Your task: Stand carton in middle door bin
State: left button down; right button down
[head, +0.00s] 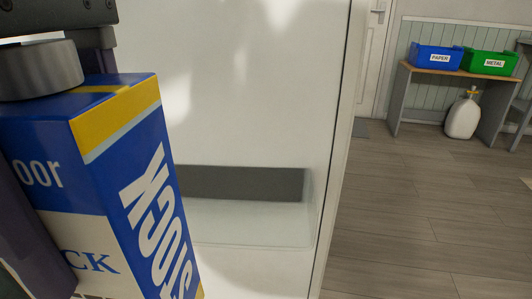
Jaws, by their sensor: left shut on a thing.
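A blue, white and yellow carton (130,180) fills the lower left, close to the camera and slightly tilted. Large white letters run up its side. My left gripper (40,70) is shut on the carton; its dark parts and a grey round part show at the carton's top and left side. A door bin (250,228) with a clear front and a dark grey band sits on the white door (250,90), to the right of the carton. It looks empty. The carton hides the bin's left end. No other bin shows. My right gripper is not in view.
The door's right edge stands upright near the middle of the view. Beyond it is open wooden floor (430,220). At the back right, a table (455,73) holds a blue PAPER bin (425,54) and a green METAL bin (480,60); a white bag-like object (462,118) stands below.

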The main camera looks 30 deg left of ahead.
pick_arm(q)
jog(key=w+a, duration=0.4)
jog(key=w, duration=0.5)
jog(key=w+a, duration=0.3)
jog(key=w, duration=0.5)
jog(key=f, duration=0.2)
jog(key=f+b, duration=0.1)
jog(key=f, duration=0.1)
jog(key=f+b, duration=0.1)
jog(key=f, duration=0.2)
jog(key=shift+w+a, duration=0.25)
jog(key=shift+a, duration=0.05)
jog(key=shift+b, duration=0.3)
grip_release()
jog(key=shift+f, duration=0.15)
notch_tip(320, 180, up, 12)
jog(key=p, duration=0.3)
